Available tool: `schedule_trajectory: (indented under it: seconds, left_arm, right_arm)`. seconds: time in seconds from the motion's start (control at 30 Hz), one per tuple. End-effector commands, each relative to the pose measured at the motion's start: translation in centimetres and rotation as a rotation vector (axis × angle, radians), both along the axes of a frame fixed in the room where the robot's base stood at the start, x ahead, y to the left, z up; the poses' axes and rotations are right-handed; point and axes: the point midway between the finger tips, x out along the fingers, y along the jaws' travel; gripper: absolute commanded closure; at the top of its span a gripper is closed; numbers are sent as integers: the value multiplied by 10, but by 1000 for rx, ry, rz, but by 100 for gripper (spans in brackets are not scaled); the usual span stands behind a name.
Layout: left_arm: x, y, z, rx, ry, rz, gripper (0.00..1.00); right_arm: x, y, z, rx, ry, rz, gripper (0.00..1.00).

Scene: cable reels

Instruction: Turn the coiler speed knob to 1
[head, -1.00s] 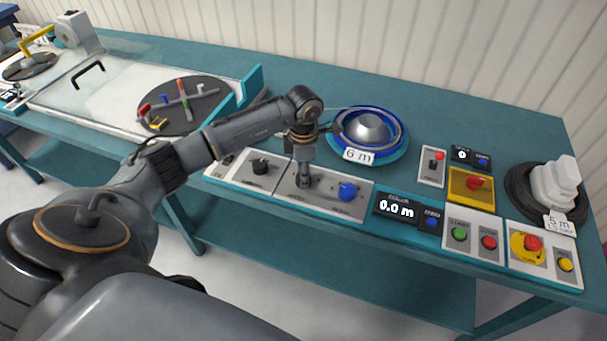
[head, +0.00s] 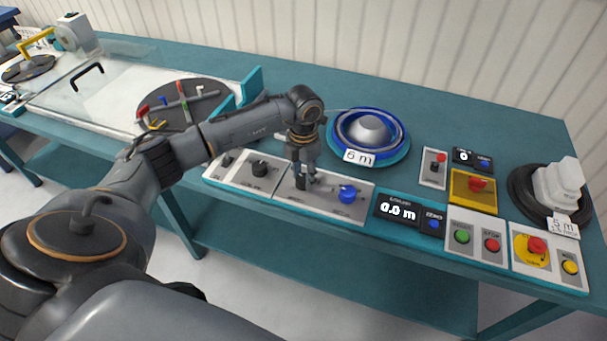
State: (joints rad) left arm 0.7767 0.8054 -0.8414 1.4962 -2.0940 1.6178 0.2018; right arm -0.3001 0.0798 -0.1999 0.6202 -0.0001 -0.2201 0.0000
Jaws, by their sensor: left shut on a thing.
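My left gripper (head: 305,181) points down over the grey control panel (head: 322,203) and is shut on a small dark knob (head: 300,184). Its fingers hide part of the knob, so I cannot read its pointer or its scale. A black knob (head: 260,168) stands to the left of it, and a blue knob (head: 347,194) stands to the right. The panel labels are too small to read, so I cannot tell by lettering which knob is the coiler speed one. My right gripper is not in view.
A display (head: 398,210) reading 0.0 m is right of the panel. Green (head: 462,236) and red (head: 491,245) buttons and a red stop button (head: 537,245) lie farther right. A blue reel (head: 368,132) tagged 6 m stands behind. A glass cover (head: 110,75) is at left.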

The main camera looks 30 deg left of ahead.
Motion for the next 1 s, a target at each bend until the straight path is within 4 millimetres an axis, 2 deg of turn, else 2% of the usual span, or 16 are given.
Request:
schedule_trajectory:
  seconds: [0.37, 0.4, 0.5, 0.83, 1.0]
  left_arm:
    - [0, 1, 0, 0, 0, 8, 94]
    - [0, 0, 0, 0, 0, 8, 61]
    - [0, 0, 0, 0, 0, 8, 40]
    - [0, 0, 1, 0, -1, 6, 40]
    - [2, 1, 19, 1, -4, 7, 40]
  right_arm:
    - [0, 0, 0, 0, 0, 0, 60]
    - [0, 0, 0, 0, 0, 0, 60]
    - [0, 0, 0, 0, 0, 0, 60]
    - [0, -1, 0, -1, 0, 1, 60]
    - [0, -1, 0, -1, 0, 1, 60]
